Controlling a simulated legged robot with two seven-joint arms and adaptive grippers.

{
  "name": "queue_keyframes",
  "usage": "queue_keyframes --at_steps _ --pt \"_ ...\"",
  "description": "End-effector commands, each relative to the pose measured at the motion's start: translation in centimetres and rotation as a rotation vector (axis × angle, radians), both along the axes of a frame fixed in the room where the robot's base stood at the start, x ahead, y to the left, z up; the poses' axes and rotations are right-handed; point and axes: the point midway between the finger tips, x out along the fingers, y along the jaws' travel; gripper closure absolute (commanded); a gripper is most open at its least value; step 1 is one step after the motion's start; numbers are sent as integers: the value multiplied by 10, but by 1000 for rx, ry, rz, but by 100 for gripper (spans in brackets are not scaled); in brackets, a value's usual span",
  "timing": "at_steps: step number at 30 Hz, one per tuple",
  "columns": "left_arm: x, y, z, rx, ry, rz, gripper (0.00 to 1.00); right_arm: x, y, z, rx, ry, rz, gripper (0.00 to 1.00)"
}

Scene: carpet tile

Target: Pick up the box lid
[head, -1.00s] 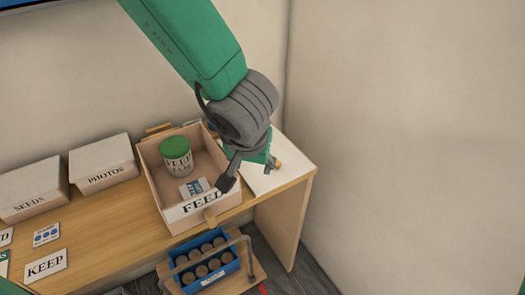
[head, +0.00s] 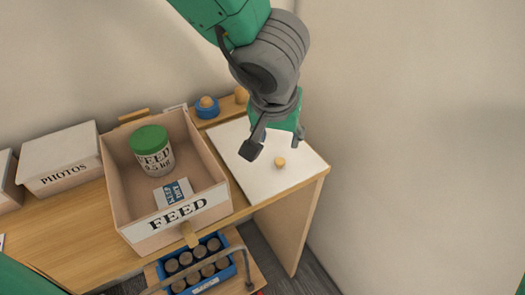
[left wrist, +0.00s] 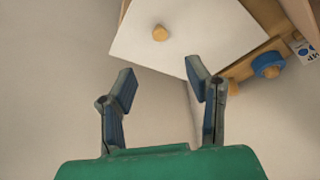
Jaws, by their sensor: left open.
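The box lid (head: 258,173) is a flat white panel with a small wooden knob (head: 280,162). It lies on the right end of the desk, beside the open FEED box (head: 165,225). My left gripper (head: 275,148) is open and empty, with its fingers above the lid close to the knob in the head view. The right gripper is not in view.
The FEED box holds a green-capped jar (head: 152,150) and a small card (head: 173,193). A blue item with a round wooden top (head: 207,107) stands behind the lid. A PHOTOS box (head: 60,160) stands left. A blue crate of round pieces (head: 200,265) is below the desk front.

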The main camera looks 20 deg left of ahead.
Motion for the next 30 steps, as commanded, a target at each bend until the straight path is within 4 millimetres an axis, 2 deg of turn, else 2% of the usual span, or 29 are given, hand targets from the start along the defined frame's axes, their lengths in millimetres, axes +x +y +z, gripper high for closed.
queue_keyframes --at_steps 9,12,17,25,30 --pt "22 3 -59 2 0 0 56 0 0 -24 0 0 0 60" --pt "27 4 -70 2 1 0 56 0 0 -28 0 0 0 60" --pt "30 6 -77 0 0 0 56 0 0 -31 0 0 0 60" --pt "44 10 -115 3 0 -1 56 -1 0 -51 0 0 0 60" --pt "48 11 -122 1 -1 -1 56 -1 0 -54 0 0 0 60"
